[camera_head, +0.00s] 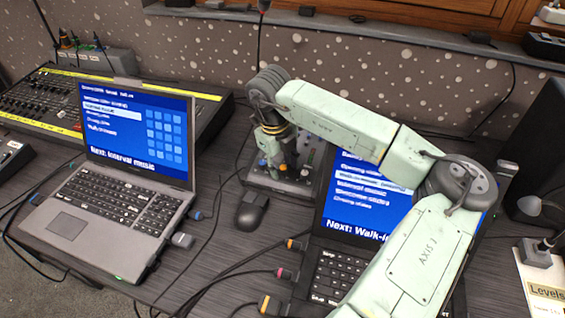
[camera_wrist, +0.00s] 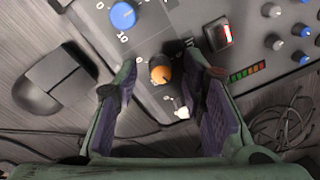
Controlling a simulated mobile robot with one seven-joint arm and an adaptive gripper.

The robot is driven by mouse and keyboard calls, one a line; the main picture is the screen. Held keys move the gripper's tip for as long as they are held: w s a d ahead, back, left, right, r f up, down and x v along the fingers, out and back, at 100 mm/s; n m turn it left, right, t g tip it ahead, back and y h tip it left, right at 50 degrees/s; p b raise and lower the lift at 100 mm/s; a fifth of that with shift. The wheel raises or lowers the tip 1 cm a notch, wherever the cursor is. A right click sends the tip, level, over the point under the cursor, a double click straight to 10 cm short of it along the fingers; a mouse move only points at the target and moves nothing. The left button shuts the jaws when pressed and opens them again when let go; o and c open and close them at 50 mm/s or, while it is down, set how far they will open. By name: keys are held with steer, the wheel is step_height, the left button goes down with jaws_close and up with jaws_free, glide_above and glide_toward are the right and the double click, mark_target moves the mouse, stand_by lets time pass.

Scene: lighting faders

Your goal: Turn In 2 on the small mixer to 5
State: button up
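The small mixer (camera_wrist: 90,15) lies under my gripper; in the head view it sits behind the mouse and my arm partly hides it (camera_head: 262,179). The wrist view shows a blue knob (camera_wrist: 123,15) with a scale marked 0 and 10, and an orange knob (camera_wrist: 161,69) with its own 0 to 10 scale. I cannot read which knob is In 2. My gripper (camera_wrist: 161,84) is open, with one finger on each side of the orange knob. Both fingers look apart from it. A white knob (camera_wrist: 182,113) shows near the right finger.
A red-lit switch (camera_wrist: 224,33), a level meter (camera_wrist: 248,72) and several small knobs lie to the right on the mixer. A mouse (camera_head: 252,210) is in front. Laptops stand left (camera_head: 117,215) and right (camera_head: 330,271). A larger yellow-striped console (camera_head: 40,122) is at far left. Cables cross the table.

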steer(key=shift+c, duration=0.4)
jaws_close()
steer(key=shift+f+n+b, duration=0.15)
steer(key=shift+n+b, duration=0.15)
steer(key=shift+b, duration=0.3)
steer(key=n+b, duration=0.1)
steer(key=b, duration=0.2)
steer(key=shift+f+n, duration=0.15)
steer(key=shift+n, duration=0.25)
steer(key=n+b, duration=0.3)
steer(key=shift+n+b, duration=0.3)
steer(key=shift+b, duration=0.05)
steer(key=n+b, duration=0.2)
steer(key=n, duration=0.2)
steer(key=shift+r+t+b, duration=0.2)
steer(key=shift+t+b, duration=0.1)
steer(key=n+b, duration=0.1)
steer(key=n, duration=0.3)
steer(key=shift+d+r+n+y, duration=0.1)
steer(key=shift+n+y, duration=0.2)
steer(key=shift+y, duration=0.1)
